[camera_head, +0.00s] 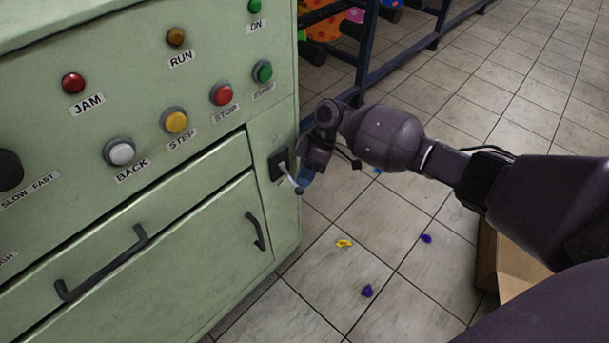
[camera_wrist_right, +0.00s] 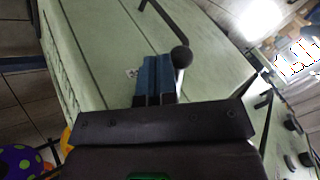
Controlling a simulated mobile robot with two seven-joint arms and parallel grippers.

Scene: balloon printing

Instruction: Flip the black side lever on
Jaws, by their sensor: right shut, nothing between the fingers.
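The side lever (camera_head: 287,172) is a metal rod with a dark ball end on a black plate at the right edge of the green machine's front. The rod slants down and to the right. My right gripper (camera_head: 304,178) is shut and empty, with its blue fingers close beside the lever. In the right wrist view, the lever's black ball knob (camera_wrist_right: 181,56) stands just right of the shut blue fingertips (camera_wrist_right: 156,68). I cannot tell whether they touch. My left gripper is not in view.
The green machine (camera_head: 215,70) carries buttons and drawers with black handles (camera_head: 105,265). A dark shelf rack (camera_head: 375,60) with colourful balloons stands behind. Purple and yellow scraps lie on the tiled floor (camera_head: 400,300). A cardboard box (camera_head: 515,270) stands at the right.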

